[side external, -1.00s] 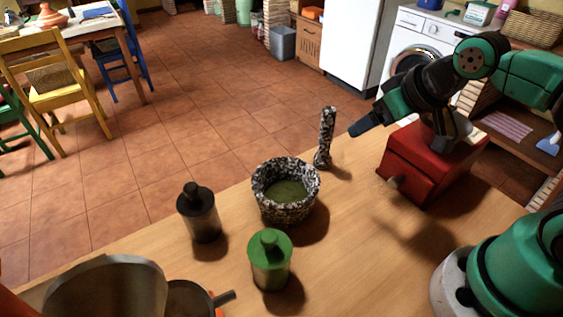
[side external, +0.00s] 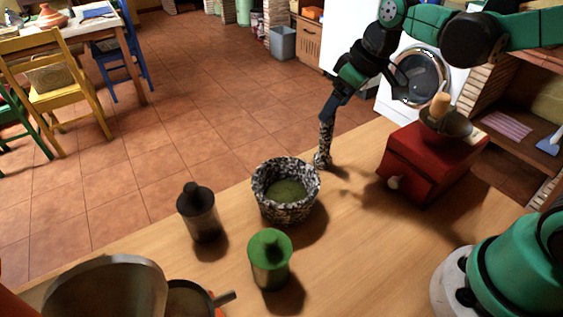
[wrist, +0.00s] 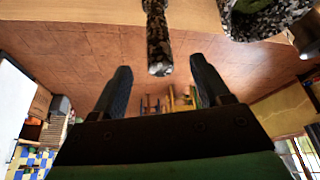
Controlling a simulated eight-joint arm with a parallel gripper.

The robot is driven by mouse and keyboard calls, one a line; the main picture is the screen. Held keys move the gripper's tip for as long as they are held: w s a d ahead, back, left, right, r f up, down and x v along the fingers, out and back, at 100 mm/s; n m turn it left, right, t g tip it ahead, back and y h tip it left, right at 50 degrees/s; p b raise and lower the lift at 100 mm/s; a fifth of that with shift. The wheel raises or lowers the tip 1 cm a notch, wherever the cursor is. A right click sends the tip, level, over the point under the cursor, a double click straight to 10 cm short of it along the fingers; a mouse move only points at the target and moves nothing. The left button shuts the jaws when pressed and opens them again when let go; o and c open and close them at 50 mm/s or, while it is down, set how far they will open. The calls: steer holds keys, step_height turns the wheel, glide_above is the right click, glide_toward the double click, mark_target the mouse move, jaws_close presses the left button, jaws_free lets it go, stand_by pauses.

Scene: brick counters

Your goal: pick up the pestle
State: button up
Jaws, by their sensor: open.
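The pestle (side external: 324,150) is speckled black and white and stands upright on the wooden counter, beside the mortar. My gripper (side external: 331,115) is at the pestle's upper end in the side view and partly hides its top. In the wrist view, the pestle (wrist: 158,40) hangs in from the top edge, its end between and just beyond the two open fingertips of my gripper (wrist: 161,72). A gap shows on each side of it. The matching speckled mortar (side external: 286,206) holds something green; it also shows in the wrist view (wrist: 268,22).
A red box-like grinder (side external: 425,165) stands right of the pestle. A dark lidded canister (side external: 199,213) and a green-topped one (side external: 270,262) stand left and in front of the mortar. Metal pans (side external: 105,290) sit at the front left.

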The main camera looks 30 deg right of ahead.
mark_target(325, 138)
steer(key=shift+x, duration=2.75)
jaws_close()
